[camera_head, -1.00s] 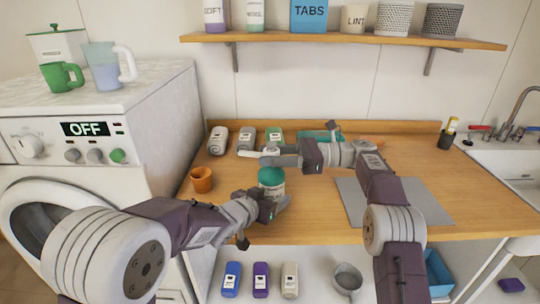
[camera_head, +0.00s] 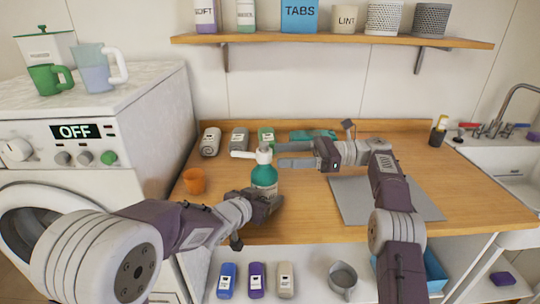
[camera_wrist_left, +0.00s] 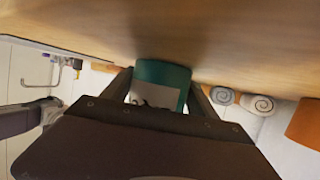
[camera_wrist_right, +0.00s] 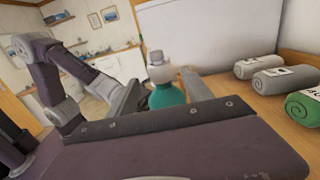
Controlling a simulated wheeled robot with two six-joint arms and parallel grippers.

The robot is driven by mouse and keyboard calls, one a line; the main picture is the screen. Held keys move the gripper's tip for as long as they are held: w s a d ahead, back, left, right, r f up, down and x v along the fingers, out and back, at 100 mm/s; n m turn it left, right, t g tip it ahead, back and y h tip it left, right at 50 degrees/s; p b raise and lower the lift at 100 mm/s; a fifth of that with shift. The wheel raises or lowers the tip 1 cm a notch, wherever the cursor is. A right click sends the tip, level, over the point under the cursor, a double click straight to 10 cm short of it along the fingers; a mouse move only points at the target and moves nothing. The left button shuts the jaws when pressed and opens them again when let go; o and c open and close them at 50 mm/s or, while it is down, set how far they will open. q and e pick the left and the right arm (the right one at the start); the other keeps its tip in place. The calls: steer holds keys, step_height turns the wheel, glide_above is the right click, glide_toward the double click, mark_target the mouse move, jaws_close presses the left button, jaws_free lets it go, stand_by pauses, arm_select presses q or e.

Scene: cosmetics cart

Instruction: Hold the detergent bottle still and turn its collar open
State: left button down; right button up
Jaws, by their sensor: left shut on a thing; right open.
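The detergent bottle (camera_head: 264,176) is teal with a pale label and stands upright near the front of the wooden counter. Its white pump top and collar (camera_head: 264,156) are uncovered, with the spout pointing left. My left gripper (camera_head: 268,201) is shut around the bottle's lower body. The left wrist view shows the teal bottle (camera_wrist_left: 162,82) between the fingers. My right gripper (camera_head: 284,155) is open just right of the collar, its fingers pointing left. In the right wrist view the white collar (camera_wrist_right: 161,73) shows beyond and between the fingers, apparently not gripped.
An orange cup (camera_head: 194,180) stands left of the bottle. Several rolled towels (camera_head: 239,139) lie along the back. A grey mat (camera_head: 350,200) lies under my right arm. A shelf (camera_head: 330,41) hangs above, and the washing machine (camera_head: 70,185) stands left.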

mark_target(253, 153)
steer(key=shift+d, duration=0.6)
steer(key=shift+r, duration=0.1)
steer(key=a+m+t, duration=0.1)
steer(key=a+t, duration=0.1)
steer(key=a, duration=0.1)
steer(key=a+m+t+h, duration=0.1)
steer(key=a+m+t, duration=0.1)
steer(key=a+t, duration=0.1)
steer(key=w+a+m+t, duration=0.1)
steer(key=a+m+t, duration=0.1)
steer(key=a, duration=0.2)
steer(key=shift+t, duration=0.3)
stand_by(0.3)
steer(key=shift+c, duration=0.3)
jaws_close()
